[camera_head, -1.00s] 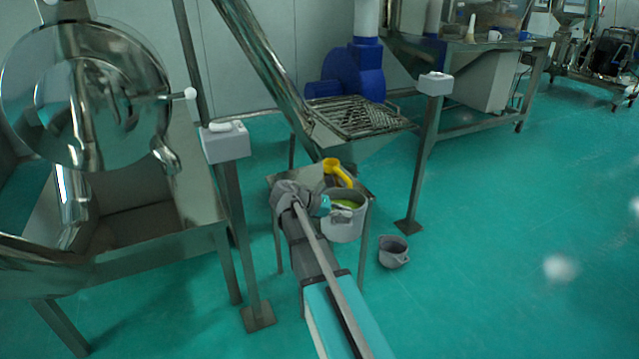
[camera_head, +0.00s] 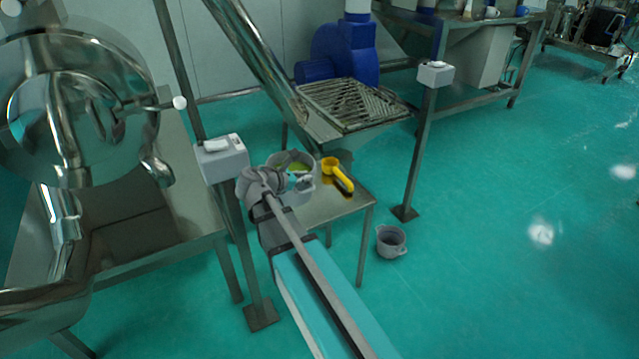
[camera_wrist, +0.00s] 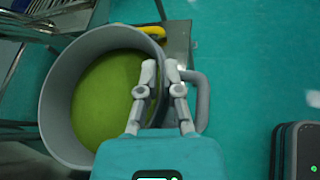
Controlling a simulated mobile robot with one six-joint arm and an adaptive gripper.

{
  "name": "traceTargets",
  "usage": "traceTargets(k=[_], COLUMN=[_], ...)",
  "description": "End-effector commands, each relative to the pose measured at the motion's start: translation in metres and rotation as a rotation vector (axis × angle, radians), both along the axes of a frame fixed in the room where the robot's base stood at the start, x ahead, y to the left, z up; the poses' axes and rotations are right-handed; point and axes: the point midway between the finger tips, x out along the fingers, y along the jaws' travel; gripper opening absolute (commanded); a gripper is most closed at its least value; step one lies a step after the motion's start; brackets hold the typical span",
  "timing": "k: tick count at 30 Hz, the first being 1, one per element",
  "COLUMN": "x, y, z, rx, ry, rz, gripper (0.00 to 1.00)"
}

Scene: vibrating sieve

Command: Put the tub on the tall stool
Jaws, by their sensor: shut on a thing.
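A grey round tub (camera_head: 310,188) with green contents is held at the rear left of the small metal stool (camera_head: 345,206). In the wrist view the tub (camera_wrist: 58,125) fills the left side, upright, with its handle (camera_wrist: 203,100) on the right. My gripper (camera_head: 297,181) is shut on the tub's near wall beside the handle; the wrist view shows the fingers (camera_wrist: 160,75) at the rim. The tub overlaps the stool's left part in the head view. I cannot tell whether its base touches the top; my arm hides part of it.
A smaller grey pot (camera_head: 391,242) stands on the floor to the right. A post with a switch box (camera_head: 222,158) stands close on the left; the sieve's grate (camera_head: 355,103) is behind.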

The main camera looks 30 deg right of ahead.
Motion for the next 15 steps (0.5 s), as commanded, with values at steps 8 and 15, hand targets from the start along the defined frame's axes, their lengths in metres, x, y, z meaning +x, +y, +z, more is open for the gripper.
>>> traceTargets(k=[8, 15], x=[-0.002, 0.002], y=[-0.010, -0.018], z=[0.001, -0.002], rx=[-0.002, -0.002], ry=[-0.002, -0.002], rz=[-0.013, -0.023], gripper=[0.00, 0.00])
